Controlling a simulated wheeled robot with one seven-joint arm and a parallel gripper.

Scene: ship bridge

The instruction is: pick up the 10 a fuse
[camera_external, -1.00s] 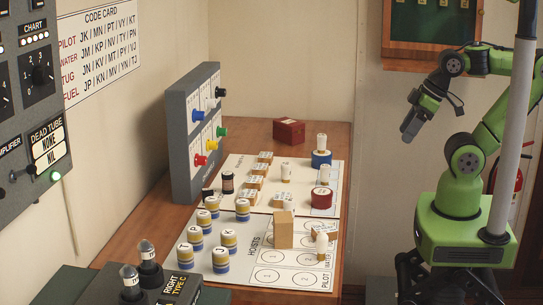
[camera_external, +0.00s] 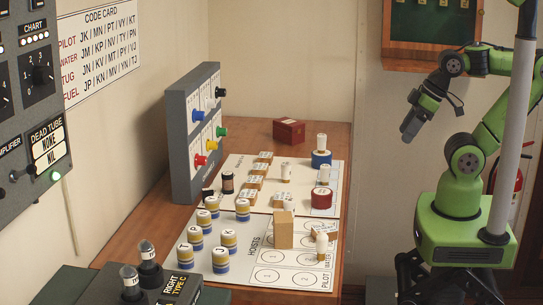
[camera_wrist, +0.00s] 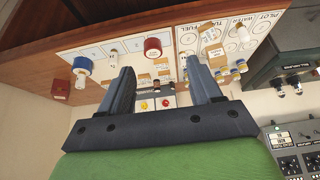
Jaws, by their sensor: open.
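Several white fuse-like cylinders with brassy ends stand on the table.
A grey panel with coloured knobs (camera_external: 180,140) stands at the table's left. Blue-and-yellow lettered cylinders (camera_external: 221,259), a tan block (camera_external: 284,232) and small wooden blocks crowd the boards. A dark red box (camera_external: 288,131) sits at the back. A grey pole (camera_external: 510,150) stands at the right.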

